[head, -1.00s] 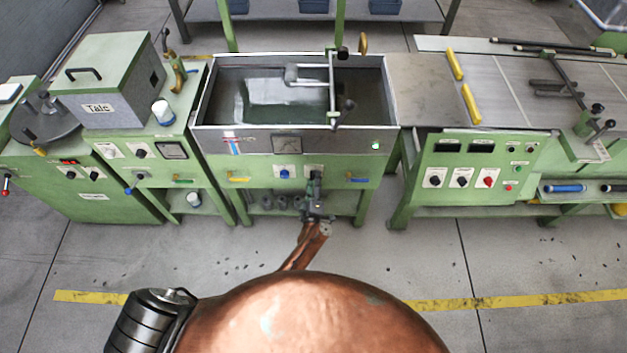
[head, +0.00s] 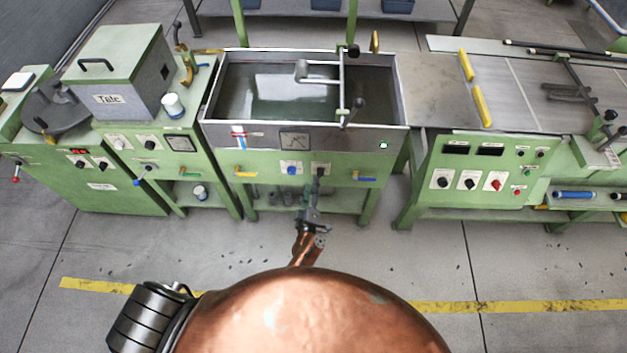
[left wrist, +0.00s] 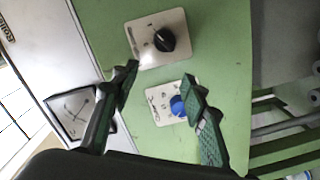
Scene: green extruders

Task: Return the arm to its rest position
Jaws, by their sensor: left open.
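My left gripper (head: 317,186) is in front of the middle green machine with the water tank (head: 226,136), at the height of its knob panel. In the left wrist view the gripper (left wrist: 161,82) has its two dark fingers apart with nothing between them. A black knob (left wrist: 164,39) and a blue knob (left wrist: 178,106), each on a pale plate, show beyond the fingertips. In the head view the blue knob (head: 291,170) is left of the gripper, and the black knob is partly hidden behind the fingertips. Whether a finger touches the panel cannot be told. My right gripper is not in view.
A talc box (head: 117,75) on a green cabinet stands at the left. A bench with a control panel (head: 480,170) stands at the right.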

